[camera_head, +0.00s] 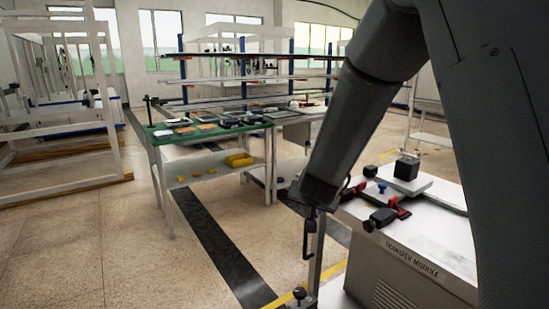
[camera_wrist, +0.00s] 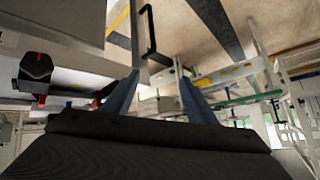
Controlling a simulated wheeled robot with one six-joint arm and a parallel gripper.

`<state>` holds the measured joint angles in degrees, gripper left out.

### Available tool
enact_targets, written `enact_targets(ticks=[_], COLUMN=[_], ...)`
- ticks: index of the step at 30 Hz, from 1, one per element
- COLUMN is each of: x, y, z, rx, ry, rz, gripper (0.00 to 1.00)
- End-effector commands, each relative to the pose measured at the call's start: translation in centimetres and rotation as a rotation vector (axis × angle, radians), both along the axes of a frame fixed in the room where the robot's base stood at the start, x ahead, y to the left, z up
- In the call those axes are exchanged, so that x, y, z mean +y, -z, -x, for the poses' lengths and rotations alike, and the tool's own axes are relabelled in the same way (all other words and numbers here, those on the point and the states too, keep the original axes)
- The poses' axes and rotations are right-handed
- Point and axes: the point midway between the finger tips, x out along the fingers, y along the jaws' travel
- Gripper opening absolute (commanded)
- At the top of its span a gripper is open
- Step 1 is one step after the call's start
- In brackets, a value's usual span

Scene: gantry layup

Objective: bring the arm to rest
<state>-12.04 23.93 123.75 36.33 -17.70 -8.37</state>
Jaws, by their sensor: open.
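My gripper (camera_wrist: 158,76) is open in the wrist view, with its two blue-grey fingers apart. I see nothing held between them. In the head view my dark grey arm (camera_head: 352,115) reaches down from the upper right and ends beside the white transfer module. The gripper's fingers cannot be made out there.
The transfer module (camera_head: 416,262) stands close at the right, carrying a black and red fixture (camera_head: 385,214) and a black block (camera_head: 406,168). A black handle (camera_head: 308,238) is near my arm's end. A green-topped bench (camera_head: 178,140) stands beyond; the left floor is open.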

Motion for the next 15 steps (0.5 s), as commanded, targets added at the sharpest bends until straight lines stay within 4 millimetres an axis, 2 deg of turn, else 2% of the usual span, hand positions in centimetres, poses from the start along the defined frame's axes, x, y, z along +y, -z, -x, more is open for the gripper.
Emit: enact_targets(ticks=[1, 9, 12, 15], x=[-0.5, -3.8, -5.4, -6.8], y=[-0.6, -0.3, -0.4, -0.6], z=[2.7, 18.8, 24.4, 28.9], rx=[0.063, 0.457, 0.586, 0.690], ry=[-0.043, -0.230, -0.267, -0.288], rz=[-0.005, 0.019, 0.043, 0.065], gripper=[0.52, 0.52, 0.52, 0.52])
